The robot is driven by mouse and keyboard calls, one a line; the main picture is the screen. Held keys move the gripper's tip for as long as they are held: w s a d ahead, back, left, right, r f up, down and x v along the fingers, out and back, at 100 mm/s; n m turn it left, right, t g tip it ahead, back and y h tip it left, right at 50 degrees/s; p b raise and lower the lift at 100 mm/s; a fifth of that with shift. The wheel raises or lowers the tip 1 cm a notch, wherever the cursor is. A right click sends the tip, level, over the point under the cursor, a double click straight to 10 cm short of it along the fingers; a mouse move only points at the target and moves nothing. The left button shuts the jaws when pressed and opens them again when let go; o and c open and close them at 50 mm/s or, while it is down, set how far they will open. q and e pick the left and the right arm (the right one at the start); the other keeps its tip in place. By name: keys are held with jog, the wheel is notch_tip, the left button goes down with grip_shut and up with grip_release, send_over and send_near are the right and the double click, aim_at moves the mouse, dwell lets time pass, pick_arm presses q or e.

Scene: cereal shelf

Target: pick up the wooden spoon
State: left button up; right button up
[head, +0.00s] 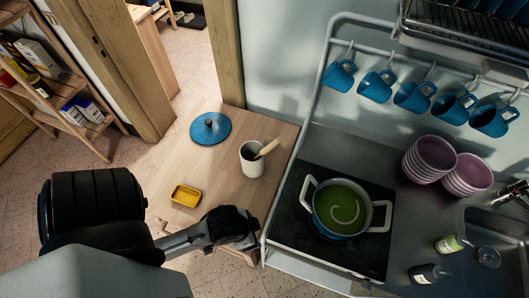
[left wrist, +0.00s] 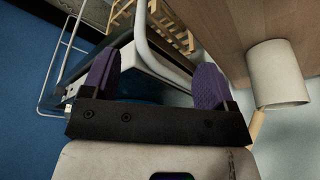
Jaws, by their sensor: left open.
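The wooden spoon (head: 267,148) stands tilted in a white cup (head: 252,163) on the small wooden table, its handle leaning right over the rim. My left gripper (head: 238,228) is near the table's front right corner, below and apart from the cup in the head view. In the left wrist view, its purple fingers (left wrist: 155,80) are spread with nothing held between them. The white cup (left wrist: 278,78) lies right of the fingers there, and a bit of the spoon (left wrist: 257,124) shows at its mouth. My right gripper is out of view.
The wooden table (head: 213,166) also holds a blue lid (head: 210,128) and a yellow dish (head: 186,195). Right of it, a pot of green soup (head: 341,208) sits on the black hob (head: 300,242). Blue mugs (head: 413,95) hang from a rail above. Pink bowls (head: 430,158) stand stacked farther right.

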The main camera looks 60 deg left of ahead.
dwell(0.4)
pick_arm(q)
jog(key=c, duration=0.4)
jog(key=shift+c, duration=0.5)
